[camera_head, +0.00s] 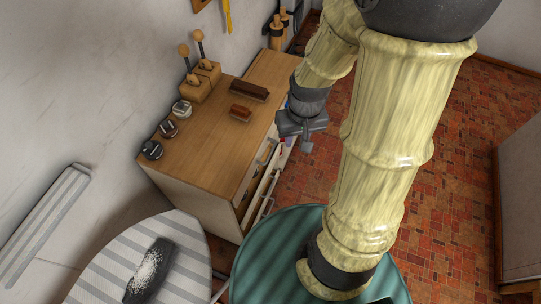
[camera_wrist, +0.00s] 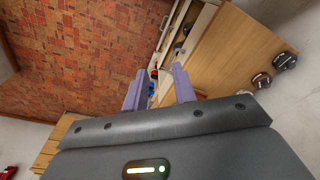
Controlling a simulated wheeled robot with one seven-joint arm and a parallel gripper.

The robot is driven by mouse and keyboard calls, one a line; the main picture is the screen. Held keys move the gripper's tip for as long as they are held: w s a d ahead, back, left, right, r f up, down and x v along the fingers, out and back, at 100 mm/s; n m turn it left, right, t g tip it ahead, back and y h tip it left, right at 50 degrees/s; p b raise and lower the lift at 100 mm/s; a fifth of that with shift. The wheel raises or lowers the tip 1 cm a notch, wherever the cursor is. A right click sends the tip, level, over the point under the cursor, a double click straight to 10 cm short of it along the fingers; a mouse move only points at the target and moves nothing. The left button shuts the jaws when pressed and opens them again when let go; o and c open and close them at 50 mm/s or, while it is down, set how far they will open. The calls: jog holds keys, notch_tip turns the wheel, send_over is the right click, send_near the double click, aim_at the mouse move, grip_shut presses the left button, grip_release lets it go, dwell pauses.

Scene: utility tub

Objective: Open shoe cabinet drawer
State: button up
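The shoe cabinet (camera_head: 222,128) has a light wooden top and a pale front, and stands against the wall left of centre in the head view. Its drawer fronts with metal handles (camera_head: 267,184) face right. Dark gaps behind the fronts show shoes, so at least one drawer looks partly open; how far is unclear. In the wrist view the cabinet (camera_wrist: 228,52) is at upper right, with a pale drawer front (camera_wrist: 194,30) beside it. My gripper (camera_head: 306,143) is by the cabinet's far front edge. Its purple fingers (camera_wrist: 157,82) are apart, with nothing visibly held.
Brushes, small round tins (camera_head: 152,149) and wooden holders (camera_head: 195,88) stand on the cabinet top. The red brick floor (camera_head: 310,175) right of the cabinet is clear. A pale cabinet (camera_head: 520,210) stands far right.

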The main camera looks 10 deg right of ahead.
aim_at(271, 153)
jog(key=w+d+f+m+g+y+b, duration=0.15)
jog(key=f+y+b, duration=0.35)
jog(key=f, duration=1)
jog(key=w+d+f+m+y+b, duration=0.15)
jog(key=f+y+b, duration=0.4)
jog(key=f, duration=0.85)
jog(key=w+d+f+m+t+y+b, duration=0.2)
jog(key=w+d+f+m+t+b, duration=0.2)
jog(key=d+t, duration=0.5)
jog(key=w+f+b, duration=0.1)
jog(key=w+b, duration=0.1)
jog(key=b, duration=0.1)
jog(key=shift+w+b, duration=0.3)
jog(key=shift+w, duration=0.05)
jog(key=shift+t, duration=0.25)
jog(key=p+x, duration=0.1)
jog(key=x, duration=1.6)
jog(key=shift+w+a+f, duration=0.1)
jog(key=shift+a, duration=0.1)
